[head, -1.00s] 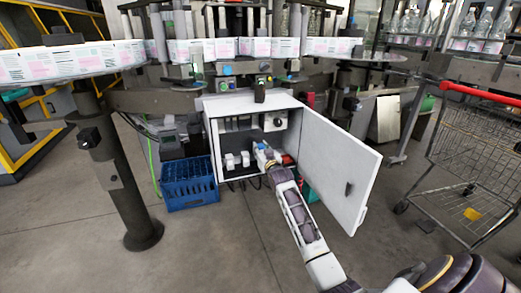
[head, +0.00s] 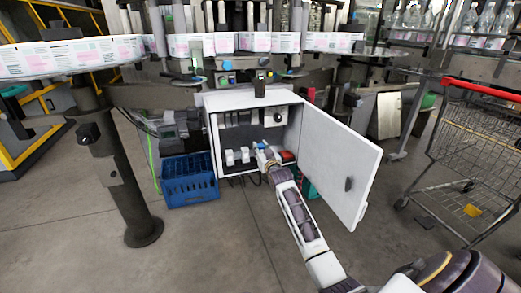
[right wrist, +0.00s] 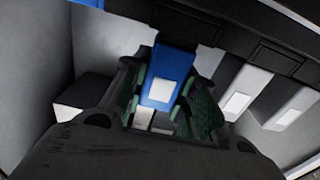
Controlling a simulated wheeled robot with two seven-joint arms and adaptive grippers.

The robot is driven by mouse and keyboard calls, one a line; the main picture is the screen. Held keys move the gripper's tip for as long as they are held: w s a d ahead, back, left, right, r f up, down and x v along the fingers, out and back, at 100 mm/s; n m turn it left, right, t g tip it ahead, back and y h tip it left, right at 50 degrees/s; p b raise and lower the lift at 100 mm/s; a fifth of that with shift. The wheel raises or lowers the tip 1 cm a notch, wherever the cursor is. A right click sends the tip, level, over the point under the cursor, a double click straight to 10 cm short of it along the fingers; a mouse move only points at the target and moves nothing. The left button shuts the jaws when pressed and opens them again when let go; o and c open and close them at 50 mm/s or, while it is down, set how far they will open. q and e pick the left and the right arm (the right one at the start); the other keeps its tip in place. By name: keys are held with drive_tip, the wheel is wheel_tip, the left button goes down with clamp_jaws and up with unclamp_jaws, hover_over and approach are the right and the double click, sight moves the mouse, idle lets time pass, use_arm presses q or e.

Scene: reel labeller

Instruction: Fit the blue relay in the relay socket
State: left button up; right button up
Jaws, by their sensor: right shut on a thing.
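The blue relay (right wrist: 172,66) is between the green-padded fingers of my right gripper (right wrist: 166,100), which is shut on it. A pale square marks its near face. Its far end meets a dark socket strip (right wrist: 190,24) in the right wrist view; I cannot tell whether it is seated or only in front. In the head view my right gripper (head: 267,158) reaches into the open white cabinet (head: 252,98), with a small bit of blue showing at its tip. The relay socket itself is hidden behind the relay and fingers. My left gripper is out of view.
White relays (right wrist: 246,92) stand in a row beside the held one; they also show in the head view (head: 237,156). The cabinet door (head: 340,160) hangs open on the right of my arm. A blue crate (head: 189,188) stands on the floor to the left.

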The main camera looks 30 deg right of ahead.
drive_tip(key=o, duration=1.1)
drive_tip(key=shift+s, duration=0.2)
drive_tip(key=shift+v, duration=5.85)
drive_tip(key=shift+f, duration=0.1)
